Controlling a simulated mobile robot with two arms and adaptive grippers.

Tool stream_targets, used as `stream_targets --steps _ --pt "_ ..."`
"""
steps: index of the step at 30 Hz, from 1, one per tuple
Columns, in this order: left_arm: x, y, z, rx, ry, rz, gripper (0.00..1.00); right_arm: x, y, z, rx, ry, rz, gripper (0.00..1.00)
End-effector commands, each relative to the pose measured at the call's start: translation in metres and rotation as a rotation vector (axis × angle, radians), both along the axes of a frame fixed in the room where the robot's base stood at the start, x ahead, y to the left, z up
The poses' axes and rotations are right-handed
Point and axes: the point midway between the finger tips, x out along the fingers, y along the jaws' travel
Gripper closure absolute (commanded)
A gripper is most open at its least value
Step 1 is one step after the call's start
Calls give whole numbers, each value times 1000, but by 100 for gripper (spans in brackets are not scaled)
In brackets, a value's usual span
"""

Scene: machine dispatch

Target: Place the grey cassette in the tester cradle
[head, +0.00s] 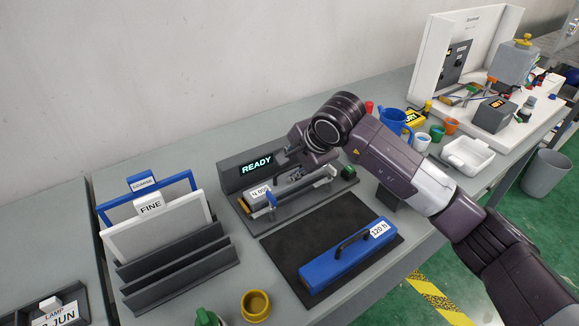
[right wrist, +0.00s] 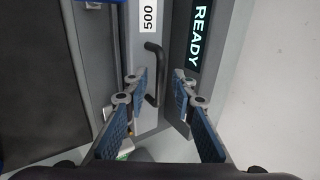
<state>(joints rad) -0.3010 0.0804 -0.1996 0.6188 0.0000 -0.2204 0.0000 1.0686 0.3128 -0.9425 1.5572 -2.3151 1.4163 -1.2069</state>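The grey cassette (head: 291,194) lies in the cradle of the tester (head: 231,176), in front of its lit READY display (head: 257,164). Its white label and black handle (right wrist: 153,60) show in the right wrist view, where the cassette (right wrist: 140,45) runs alongside the display panel. I cannot tell whether it is fully seated. My right gripper (head: 300,183) is over the cassette; in the right wrist view its fingers (right wrist: 158,82) are spread apart on both sides of the handle, with gaps and no grip. The gripper partly hides the cassette in the head view. My left gripper is out of view.
A blue cassette (head: 340,268) labelled 120 h lies on a black mat (head: 285,245) in front of the tester. A rack (head: 180,262) with framed screens stands left. A yellow cup (head: 256,304) is near the front. Mugs and a white tray (head: 467,157) stand right.

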Motion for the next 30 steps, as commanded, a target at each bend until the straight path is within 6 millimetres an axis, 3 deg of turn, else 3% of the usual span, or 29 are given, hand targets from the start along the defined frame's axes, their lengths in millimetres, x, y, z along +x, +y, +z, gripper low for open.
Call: stream_targets --steps 5,18,30 --pt "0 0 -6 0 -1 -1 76 -9 -7 18 0 -5 0 76" --pt "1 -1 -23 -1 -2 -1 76 -49 -34 89 1 -3 0 76" --pt "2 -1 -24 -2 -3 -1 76 -56 -37 100 0 0 -1 76"
